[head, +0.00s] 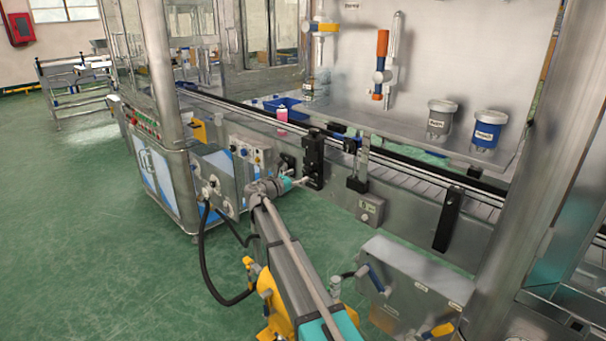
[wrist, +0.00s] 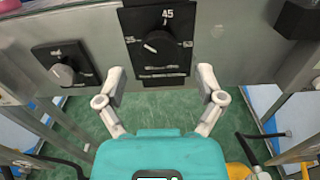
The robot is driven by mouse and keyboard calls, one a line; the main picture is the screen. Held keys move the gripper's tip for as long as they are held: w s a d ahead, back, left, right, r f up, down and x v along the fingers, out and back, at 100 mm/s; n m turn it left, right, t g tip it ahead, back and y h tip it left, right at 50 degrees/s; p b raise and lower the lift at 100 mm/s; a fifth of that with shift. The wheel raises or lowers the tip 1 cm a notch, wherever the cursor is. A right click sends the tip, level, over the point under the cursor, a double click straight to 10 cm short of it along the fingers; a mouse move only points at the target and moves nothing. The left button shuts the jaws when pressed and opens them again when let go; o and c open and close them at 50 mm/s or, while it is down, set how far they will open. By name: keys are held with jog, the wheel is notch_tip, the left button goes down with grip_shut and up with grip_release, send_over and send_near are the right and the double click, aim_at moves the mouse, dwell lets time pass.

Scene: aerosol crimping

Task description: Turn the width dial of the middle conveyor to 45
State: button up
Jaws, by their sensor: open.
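The width dial (wrist: 158,42) is a dark round knob on a black panel (wrist: 155,76) on the conveyor's side. The panel has 45 printed at the top and other numbers at left and right. A pale mark on the knob seems to point to the lower left, not up at 45. In the head view, a black panel (head: 313,158) stands on the middle conveyor's (head: 352,190) side. My gripper (wrist: 160,76) is open and empty, its fingers apart below the knob and not around it. In the head view, my gripper (head: 308,181) is close to that panel.
A pink can (head: 281,114) stands on the conveyor. A control box (head: 413,285) stands at the lower right. Green floor is open at the left.

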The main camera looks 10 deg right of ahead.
aim_at(305, 172)
jog(key=shift+x, duration=1.85)
jog(key=shift+c, duration=0.3)
jog(key=c, duration=1.1)
jog(key=shift+a, duration=0.35)
jog(key=shift+d, duration=0.2)
jog(key=shift+d, duration=0.1)
